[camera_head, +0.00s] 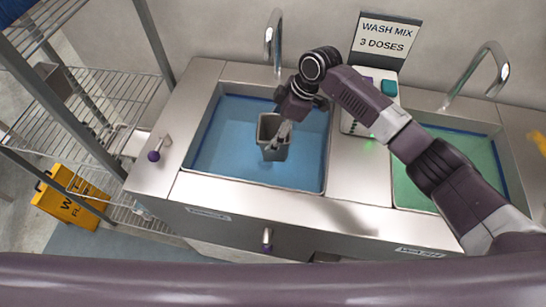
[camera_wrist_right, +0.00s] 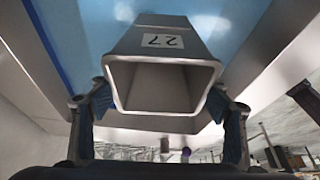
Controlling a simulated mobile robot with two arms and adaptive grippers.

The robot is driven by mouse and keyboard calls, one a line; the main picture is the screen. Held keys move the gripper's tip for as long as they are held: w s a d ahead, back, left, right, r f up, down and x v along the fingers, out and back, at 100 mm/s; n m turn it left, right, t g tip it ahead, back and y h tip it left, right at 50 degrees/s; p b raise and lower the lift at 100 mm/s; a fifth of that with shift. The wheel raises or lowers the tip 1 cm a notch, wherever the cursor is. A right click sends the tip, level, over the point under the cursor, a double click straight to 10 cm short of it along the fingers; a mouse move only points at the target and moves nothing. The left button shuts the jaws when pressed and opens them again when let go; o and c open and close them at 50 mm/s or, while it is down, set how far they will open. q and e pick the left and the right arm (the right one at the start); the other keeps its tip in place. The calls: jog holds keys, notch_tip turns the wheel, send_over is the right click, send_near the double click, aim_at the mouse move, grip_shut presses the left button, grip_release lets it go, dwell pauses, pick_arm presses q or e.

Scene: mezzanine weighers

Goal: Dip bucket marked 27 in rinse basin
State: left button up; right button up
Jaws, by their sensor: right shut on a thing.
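A grey bucket (camera_head: 272,150) is over or in the blue liquid of the left basin (camera_head: 225,130). I cannot tell whether its bottom is under the surface. In the right wrist view the bucket (camera_wrist_right: 162,90) shows its open, empty-looking mouth and a white label marked 27. My right gripper (camera_head: 287,127) is shut on the bucket near its rim, with a finger on each side in the wrist view (camera_wrist_right: 160,108). The small label on the left basin's front is too small to read. My left gripper is out of view.
A second basin (camera_head: 447,160) on the right holds green liquid. A WASH MIX 3 DOSES sign (camera_head: 386,38) and a white dispenser (camera_head: 362,122) stand between the taps. A wire rack (camera_head: 85,110) and a yellow floor sign (camera_head: 70,197) are at left.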

notch_tip(320, 180, up, 11)
jog(key=p, duration=0.8)
jog(key=shift+p, duration=0.35)
